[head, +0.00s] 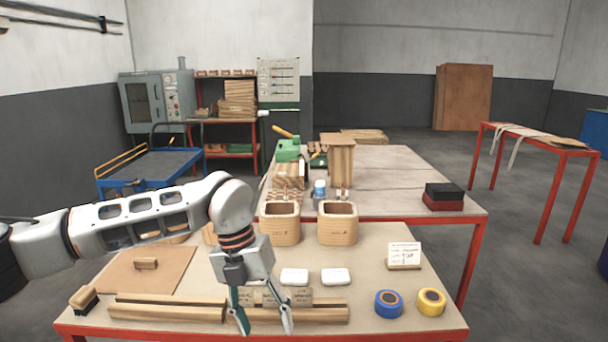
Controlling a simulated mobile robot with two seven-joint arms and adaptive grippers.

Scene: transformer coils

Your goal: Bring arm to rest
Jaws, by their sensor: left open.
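My left arm comes in from the left side of the head view. Its gripper (262,326) points down over the front part of the near table (385,328). The gripper is open and I see nothing between its fingers. The fingers hang in front of a long wooden rail (170,312) and hide part of it. I cannot tell whether they touch it. My right gripper is not in view.
Two wooden boxes (280,230) (338,229) stand behind the gripper. Two white blocks (294,276) (336,275) lie nearer. A blue roll (388,304), a yellow roll (431,302) and a sign card (404,256) are at right. A brush (84,299) lies at left.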

